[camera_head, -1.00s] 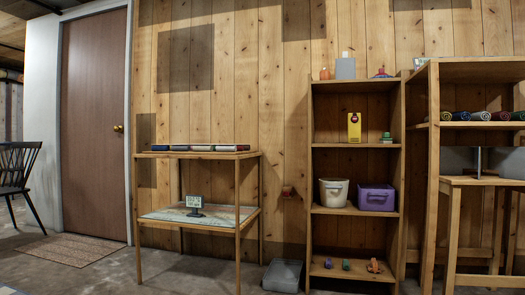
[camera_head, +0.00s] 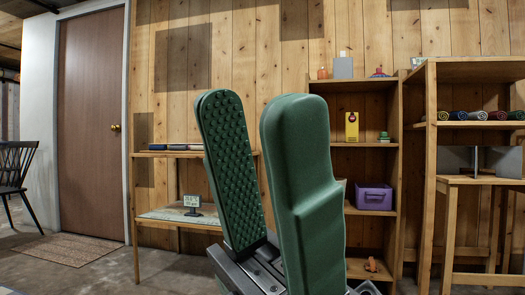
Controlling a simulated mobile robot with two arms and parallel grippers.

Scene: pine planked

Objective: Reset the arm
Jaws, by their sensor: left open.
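My left gripper (camera_head: 248,145) rises in the middle of the camera_head view, close to the camera. Its two green fingers point upward. The left finger shows a studded inner pad, and a gap stands between the two fingers. The gripper is open with nothing between the fingers. It hides the right part of the small wooden table and the left part of the narrow shelf. My right gripper is not in view.
A small wooden table (camera_head: 138,202) bears books and a digital display (camera_head: 192,203). A narrow shelf (camera_head: 396,170) holds a purple bin (camera_head: 374,198) and a yellow box (camera_head: 352,126). A larger shelf stands at right. A chair (camera_head: 16,170), door (camera_head: 88,125) and mat (camera_head: 66,249) are at left.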

